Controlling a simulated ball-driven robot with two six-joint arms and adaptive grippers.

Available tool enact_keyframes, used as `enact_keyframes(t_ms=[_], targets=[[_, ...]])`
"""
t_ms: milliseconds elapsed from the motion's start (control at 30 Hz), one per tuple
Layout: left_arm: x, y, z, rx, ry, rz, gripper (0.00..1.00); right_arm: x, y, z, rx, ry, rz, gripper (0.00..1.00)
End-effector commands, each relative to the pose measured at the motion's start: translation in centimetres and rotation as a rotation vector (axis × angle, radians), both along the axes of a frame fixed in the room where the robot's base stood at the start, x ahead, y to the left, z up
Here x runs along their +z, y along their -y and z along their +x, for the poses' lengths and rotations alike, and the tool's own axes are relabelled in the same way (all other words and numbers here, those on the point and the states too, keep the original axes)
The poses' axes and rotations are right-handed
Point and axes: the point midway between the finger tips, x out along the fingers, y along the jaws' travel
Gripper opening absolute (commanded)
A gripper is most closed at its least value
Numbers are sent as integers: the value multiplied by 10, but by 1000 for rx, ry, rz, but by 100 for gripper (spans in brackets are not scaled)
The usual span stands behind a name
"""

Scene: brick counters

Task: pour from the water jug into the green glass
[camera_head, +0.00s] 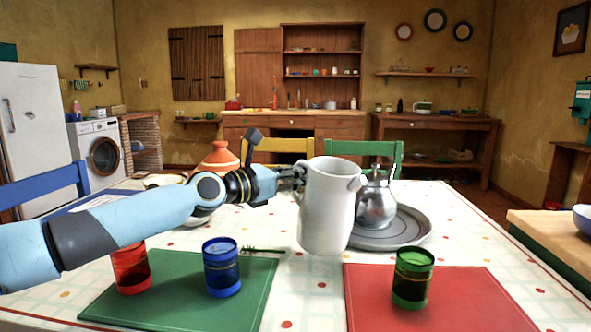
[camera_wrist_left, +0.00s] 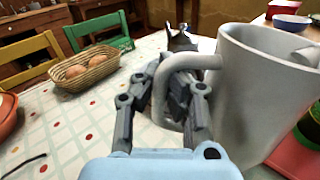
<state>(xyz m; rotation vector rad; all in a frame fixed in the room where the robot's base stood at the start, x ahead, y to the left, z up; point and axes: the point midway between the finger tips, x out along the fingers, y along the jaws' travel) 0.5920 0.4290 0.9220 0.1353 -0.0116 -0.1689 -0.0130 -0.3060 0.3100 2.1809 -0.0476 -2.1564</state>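The water jug (camera_head: 327,208) is white and nearly upright, held above the table in the middle of the head view. My left gripper (camera_head: 297,178) is at the jug's left side, shut on its handle. In the left wrist view the fingers (camera_wrist_left: 170,95) close around the handle of the jug (camera_wrist_left: 262,85). The green glass (camera_head: 412,280) stands upright on the red mat, to the right of and nearer than the jug. In the left wrist view the jug largely hides it. My right gripper is in neither view.
A metal pot (camera_head: 376,207) stands on a round grey tray (camera_head: 392,240) just behind the jug. A blue glass (camera_head: 221,268) and a red glass (camera_head: 130,270) stand on the green mat (camera_head: 180,302). A wicker basket (camera_wrist_left: 88,72) sits beyond the gripper.

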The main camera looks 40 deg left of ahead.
Motion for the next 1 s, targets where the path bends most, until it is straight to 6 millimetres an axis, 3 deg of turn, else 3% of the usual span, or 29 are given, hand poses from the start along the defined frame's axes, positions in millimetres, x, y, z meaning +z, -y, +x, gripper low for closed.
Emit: enact_keyframes(t_ms=[33,167,533,1000], targets=[[10,3,0,0,11,15,0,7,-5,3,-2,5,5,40],[16,9,0,0,16,80,0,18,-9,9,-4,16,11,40],[36,27,-2,1,35,283,0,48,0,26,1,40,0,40],[41,66,-6,1,51,450,0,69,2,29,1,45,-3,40]])
